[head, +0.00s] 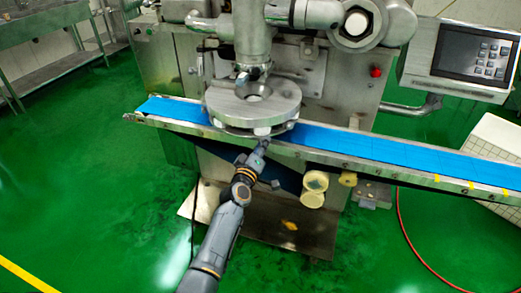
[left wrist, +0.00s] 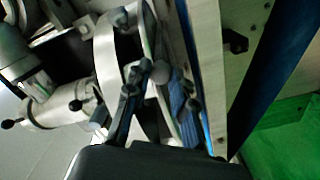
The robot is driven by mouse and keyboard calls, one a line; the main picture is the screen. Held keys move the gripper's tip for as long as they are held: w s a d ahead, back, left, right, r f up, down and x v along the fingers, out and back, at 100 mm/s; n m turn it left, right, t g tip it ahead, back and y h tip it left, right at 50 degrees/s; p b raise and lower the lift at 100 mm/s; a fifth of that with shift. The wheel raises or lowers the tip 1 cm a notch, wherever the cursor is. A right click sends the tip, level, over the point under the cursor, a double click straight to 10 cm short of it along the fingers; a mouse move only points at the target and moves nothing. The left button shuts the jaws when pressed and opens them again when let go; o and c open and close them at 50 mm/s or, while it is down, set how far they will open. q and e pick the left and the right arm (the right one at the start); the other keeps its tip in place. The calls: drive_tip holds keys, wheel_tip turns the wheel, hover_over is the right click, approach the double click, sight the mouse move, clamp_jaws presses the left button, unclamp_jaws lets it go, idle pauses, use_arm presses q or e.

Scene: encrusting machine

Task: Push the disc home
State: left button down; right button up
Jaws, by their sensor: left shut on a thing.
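The disc (head: 252,103) is a thick, round, grey metal plate under the machine's vertical head, over the blue belt. A thinner rim and pale knobs show below its front edge. My left gripper (head: 263,146) reaches up from below to the front edge of the disc and is shut on the disc at its lower rim; the exact contact is small and dark. In the left wrist view my left gripper's dark fingers (left wrist: 160,85) are close against the disc's pale curved side (left wrist: 105,55). My right gripper is out of view.
The blue conveyor belt (head: 395,150) runs across behind my left gripper, with a metal rail along its front. Pale rollers (head: 313,190) hang below it. A control panel (head: 470,52) stands at right. A red hose (head: 405,225) lies on the open green floor.

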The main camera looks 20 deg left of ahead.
use_arm(q)
drive_tip(key=shift+r, duration=0.15)
drive_tip(key=c, duration=1.4)
unclamp_jaws()
drive_tip(key=shift+o, duration=1.4)
drive_tip(key=shift+w, duration=0.15)
drive_tip(key=s, duration=1.2)
drive_tip(key=shift+a, duration=0.2)
